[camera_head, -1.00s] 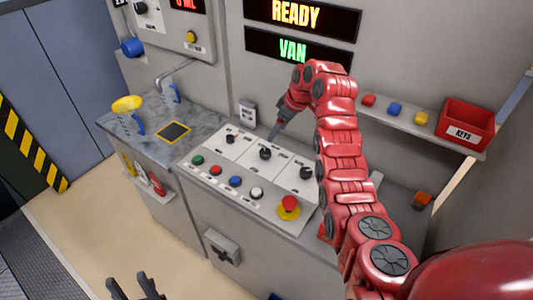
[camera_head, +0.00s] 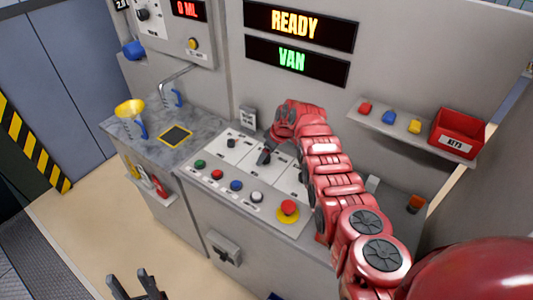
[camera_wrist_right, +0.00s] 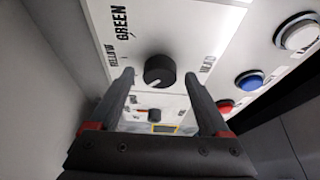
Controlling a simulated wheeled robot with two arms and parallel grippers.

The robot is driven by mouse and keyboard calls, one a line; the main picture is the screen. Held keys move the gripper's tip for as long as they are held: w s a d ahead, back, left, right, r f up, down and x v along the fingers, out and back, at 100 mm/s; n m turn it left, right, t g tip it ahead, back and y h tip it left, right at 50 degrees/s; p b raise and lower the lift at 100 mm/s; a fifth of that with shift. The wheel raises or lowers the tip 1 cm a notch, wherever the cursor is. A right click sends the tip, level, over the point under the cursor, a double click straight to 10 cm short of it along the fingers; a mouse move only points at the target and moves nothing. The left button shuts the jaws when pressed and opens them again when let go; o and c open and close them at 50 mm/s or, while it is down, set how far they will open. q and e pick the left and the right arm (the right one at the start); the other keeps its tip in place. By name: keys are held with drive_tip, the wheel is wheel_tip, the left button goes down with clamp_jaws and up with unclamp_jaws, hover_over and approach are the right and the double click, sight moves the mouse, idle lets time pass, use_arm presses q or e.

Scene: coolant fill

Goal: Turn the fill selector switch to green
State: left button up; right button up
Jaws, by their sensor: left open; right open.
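The fill selector switch (camera_wrist_right: 160,71) is a round black knob on a white plate, with GREEN and YELLOW lettering beside it and a third, partly readable label. In the right wrist view my right gripper (camera_wrist_right: 158,76) is open, with one finger on each side of the knob. I cannot tell if the fingers touch it or which label the knob points to. In the head view the right gripper (camera_head: 265,155) is over the middle of the control panel and largely hides the knob. My left gripper (camera_head: 138,285) is open and empty at the bottom edge.
The sloped panel (camera_head: 218,198) has green, red, blue and white buttons and a red emergency button (camera_head: 288,208) in front. Another knob (camera_head: 231,143) is to the left. A yellow funnel (camera_head: 130,108) stands on the left counter. The screens read READY (camera_head: 295,24) and VAN.

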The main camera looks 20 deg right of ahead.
drive_tip(key=shift+c, duration=0.2)
clamp_jaws()
idle(0.3)
